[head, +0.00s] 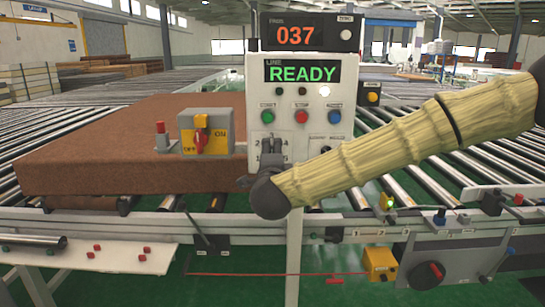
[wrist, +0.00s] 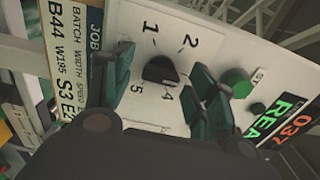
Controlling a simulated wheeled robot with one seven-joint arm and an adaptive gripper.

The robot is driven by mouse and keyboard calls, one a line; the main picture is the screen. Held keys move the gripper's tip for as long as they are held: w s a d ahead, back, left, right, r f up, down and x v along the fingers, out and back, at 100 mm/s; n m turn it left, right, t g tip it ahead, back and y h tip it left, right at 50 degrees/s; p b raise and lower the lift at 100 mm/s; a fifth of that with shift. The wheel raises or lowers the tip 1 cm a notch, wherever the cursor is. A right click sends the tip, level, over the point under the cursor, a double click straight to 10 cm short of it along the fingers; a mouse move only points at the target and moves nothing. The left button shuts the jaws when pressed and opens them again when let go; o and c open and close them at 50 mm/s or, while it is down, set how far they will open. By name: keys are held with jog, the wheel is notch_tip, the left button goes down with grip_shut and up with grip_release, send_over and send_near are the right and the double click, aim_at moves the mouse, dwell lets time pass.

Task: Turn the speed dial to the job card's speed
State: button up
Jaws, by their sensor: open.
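The black speed dial (wrist: 160,70) sits on the white panel face in the wrist view, with 1, 2, 4 and 5 printed around it. My gripper (wrist: 163,63) is open, with one green finger on each side of the dial; contact is unclear. In the head view my gripper (head: 271,147) is at the lower part of the control panel (head: 258,90) and hides the dial. The yellow and white job card (wrist: 72,45) reads B44, W195 and S3; its last line is cut off.
The panel shows READY (head: 302,74) and 037 (head: 295,36), above green, red and blue buttons. A grey box with a red switch (head: 201,134) stands left of the panel, near a brown mattress (head: 100,140) on rollers. My arm crosses from the right.

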jog(key=s, duration=1.1)
jog(key=shift+s, duration=0.35)
notch_tip(320, 180, down, 14)
jog(key=n+g+y, duration=0.1)
jog(key=n+g, duration=0.1)
jog(key=n, duration=0.2)
jog(key=s+d+f+n+g, duration=0.2)
jog(key=s+f, duration=0.2)
jog(key=f, duration=0.6)
jog(key=s+d+f+n+g+y, duration=0.1)
jog(key=s+d+f+n+g, duration=0.2)
jog(key=f, duration=0.7)
jog(key=s+d+f+n+g, duration=0.15)
jog(key=s+f, duration=0.35)
jog(key=f, duration=0.6)
jog(key=s+d+f+n+g+h, duration=0.1)
jog(key=s+d+f+n+g, duration=0.15)
jog(key=s+d+f, duration=0.5)
jog(key=s+d+f+n+g, duration=0.2)
jog(key=s+d+f+g, duration=0.25)
jog(key=s, duration=0.65)
jog(key=s+d+f+n+g+h, duration=0.1)
jog(key=s+d+f+n+g, duration=0.2)
jog(key=s+d+f, duration=0.5)
jog(key=s+a+r+p, duration=0.1)
jog(key=a+r+p, duration=0.2)
jog(key=r+p, duration=0.9)
notch_tip(320, 180, up, 2)
jog(key=shift+a+r, duration=0.1)
jog(key=shift+a, duration=0.3)
